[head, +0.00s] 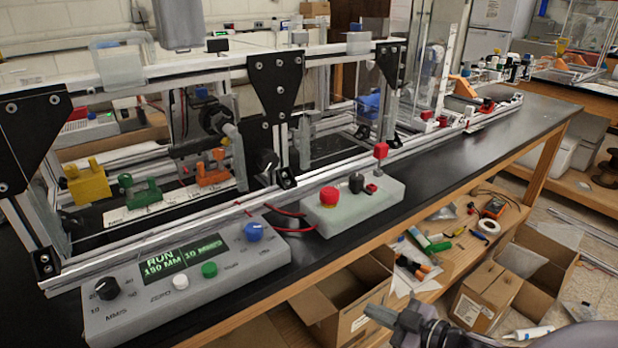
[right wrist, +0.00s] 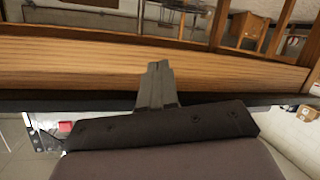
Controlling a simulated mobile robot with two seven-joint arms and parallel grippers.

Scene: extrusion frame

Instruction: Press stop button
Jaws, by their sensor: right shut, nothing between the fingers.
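A red mushroom-shaped button (head: 329,196), which looks like the stop button, sits on top of a small light-grey control box (head: 353,207) on the black bench. A black knob (head: 356,183) and a smaller red switch (head: 371,188) are on the same box. My right gripper (head: 376,313) is shut and empty at the bottom of the head view, in front of the bench edge and apart from the button. Its closed fingers show in the right wrist view (right wrist: 155,78), with the wooden bench edge (right wrist: 200,69) beyond them. My left gripper is not in view.
A larger panel (head: 185,272) with a green "RUN" display, knobs and white and green buttons lies to the left. An aluminium extrusion frame (head: 160,70) stands behind both boxes. Cardboard boxes (head: 345,300) and a lower shelf with tools are below the bench edge.

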